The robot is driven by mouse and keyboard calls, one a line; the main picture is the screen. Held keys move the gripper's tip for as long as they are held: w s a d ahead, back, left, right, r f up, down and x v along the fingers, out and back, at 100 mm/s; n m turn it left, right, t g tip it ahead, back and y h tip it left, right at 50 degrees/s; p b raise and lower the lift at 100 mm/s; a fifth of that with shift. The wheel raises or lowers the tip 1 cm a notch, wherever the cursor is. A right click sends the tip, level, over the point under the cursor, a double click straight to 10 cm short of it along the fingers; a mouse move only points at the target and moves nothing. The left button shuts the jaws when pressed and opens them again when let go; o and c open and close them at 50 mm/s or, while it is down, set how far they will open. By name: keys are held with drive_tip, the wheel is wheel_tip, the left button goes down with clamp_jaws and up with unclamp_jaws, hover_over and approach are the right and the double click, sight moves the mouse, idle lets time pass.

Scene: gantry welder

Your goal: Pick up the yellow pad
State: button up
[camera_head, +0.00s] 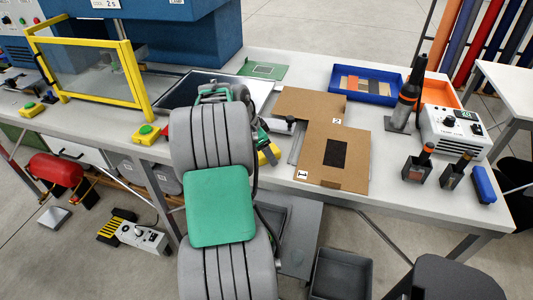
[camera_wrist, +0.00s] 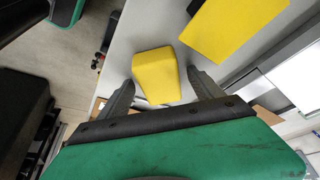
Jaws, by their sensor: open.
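In the wrist view a small yellow block (camera_wrist: 156,75) with rounded corners lies on the light grey table, and it appears to be the yellow pad. My gripper (camera_wrist: 162,80) is open, with its two dark fingers reaching toward either side of the block. A gap shows between the fingers and the block, and I cannot tell how far above it they are. In the head view a yellow piece (camera_head: 268,154) shows at the right edge of my arm, partly hidden by it. My fingers are mostly hidden there.
A larger yellow surface (camera_wrist: 232,28) is beyond the block in the wrist view. Brown boards (camera_head: 355,178) lie right of my arm. A blue tray (camera_head: 364,86) and a soldering station (camera_head: 452,130) stand farther right. A yellow-framed guard (camera_head: 90,70) stands left.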

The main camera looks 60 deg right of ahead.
drive_tip(key=c, duration=1.5)
